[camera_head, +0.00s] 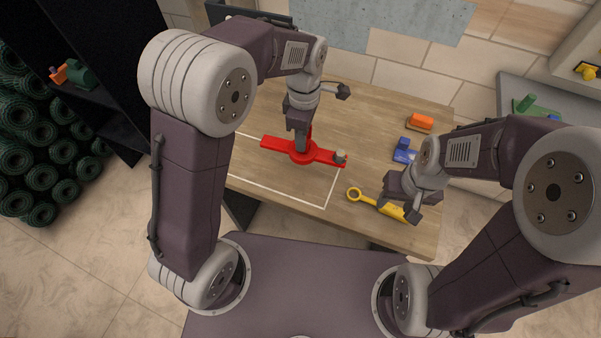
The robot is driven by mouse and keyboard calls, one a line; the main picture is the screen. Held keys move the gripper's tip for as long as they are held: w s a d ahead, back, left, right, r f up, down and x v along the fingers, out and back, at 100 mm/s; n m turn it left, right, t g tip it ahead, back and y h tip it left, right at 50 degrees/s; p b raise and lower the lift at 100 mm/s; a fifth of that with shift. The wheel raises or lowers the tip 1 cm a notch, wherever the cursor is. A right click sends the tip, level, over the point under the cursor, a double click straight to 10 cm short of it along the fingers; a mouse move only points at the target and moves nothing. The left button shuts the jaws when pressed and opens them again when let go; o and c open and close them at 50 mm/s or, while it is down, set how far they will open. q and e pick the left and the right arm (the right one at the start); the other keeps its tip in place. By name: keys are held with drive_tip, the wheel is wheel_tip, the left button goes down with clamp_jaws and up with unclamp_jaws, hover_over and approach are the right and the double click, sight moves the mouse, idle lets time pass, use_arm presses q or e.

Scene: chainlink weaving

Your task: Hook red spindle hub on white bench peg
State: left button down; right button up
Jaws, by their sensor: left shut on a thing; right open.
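The red spindle hub (324,155) is a long flat piece with a round middle and two arms, over the bench's left-centre. My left gripper (301,144) points down at its middle and is shut on it, hiding part of the centre. My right gripper (399,201) is open over the right front of the bench, by a yellow ring-ended tool (356,195), and partly covers that tool.
The wooden bench (375,105) bears a white outlined area (283,200) at left front. A blue piece (403,151) and an orange piece (420,122) lie at the right. A grey side table (519,87) with a green item stands further right. The bench's back middle is clear.

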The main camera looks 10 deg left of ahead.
sight(270, 140)
use_arm(q)
drive_tip(key=shift+s+d+f, duration=0.15)
drive_tip(key=shift+d+f, duration=0.25)
drive_tip(key=shift+d, duration=0.4)
drive_tip(key=shift+s+d+f+m+b, duration=0.15)
drive_tip(key=shift+d+m+b, duration=0.15)
drive_tip(key=shift+b, duration=0.15)
drive_tip(key=shift+a, duration=0.3)
drive_tip(key=shift+d, duration=0.25)
drive_tip(key=a+f, duration=0.2)
drive_tip(key=a, duration=0.2)
drive_tip(key=w+a+f, duration=0.1)
drive_tip(key=a+f, duration=0.1)
drive_tip(key=a, duration=0.1)
drive_tip(key=w+a+f, duration=0.1)
drive_tip(key=a+f, duration=0.2)
drive_tip(key=a, duration=0.1)
drive_tip(key=shift+w+a+p, duration=0.1)
drive_tip(key=shift+a+p, duration=0.2)
wheel_tip(270, 140, down, 3)
drive_tip(key=shift+f+p, duration=0.1)
drive_tip(key=shift+p, duration=0.4)
drive_tip(key=shift+f, duration=0.3)
use_arm(e)
drive_tip(key=shift+w+a+r, duration=0.1)
drive_tip(key=shift+a+r, duration=0.05)
drive_tip(key=shift+a, duration=0.3)
